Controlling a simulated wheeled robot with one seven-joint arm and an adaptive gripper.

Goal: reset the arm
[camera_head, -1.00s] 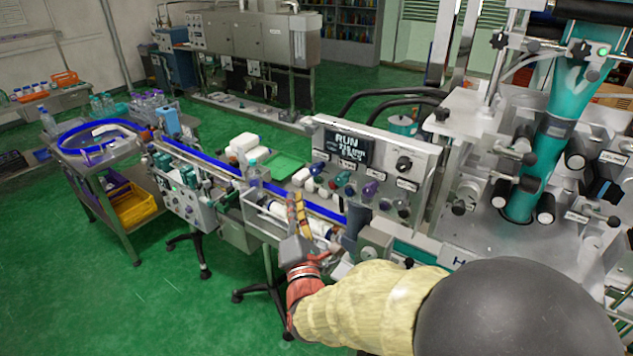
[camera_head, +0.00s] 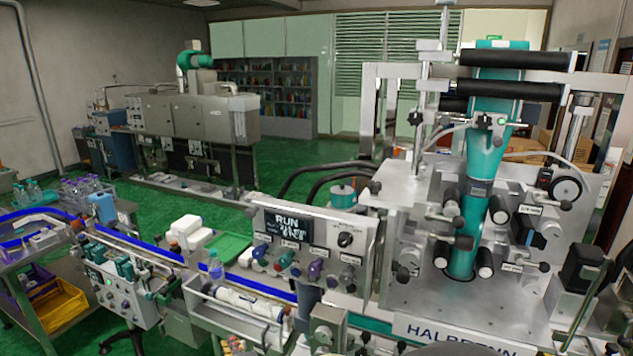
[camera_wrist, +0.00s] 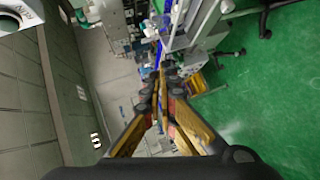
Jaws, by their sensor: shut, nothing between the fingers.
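My gripper (camera_wrist: 160,88) shows in the wrist view, its yellow-and-black fingers drawn together with nothing between them. Behind the fingertips the wrist view shows part of the production line, turned sideways and small. In the head view the arm is almost wholly out of frame; only a dark rounded part of it shows at the bottom edge. The sleeve applicator (camera_head: 480,220), a silver machine with a teal sleeve film, stands at the right of the head view.
A control panel (camera_head: 309,243) reading RUN stands left of the applicator. A white roll (camera_head: 250,303) lies in a metal tray. A yellow bin (camera_head: 55,305) sits on a cart. Green floor is open behind the line.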

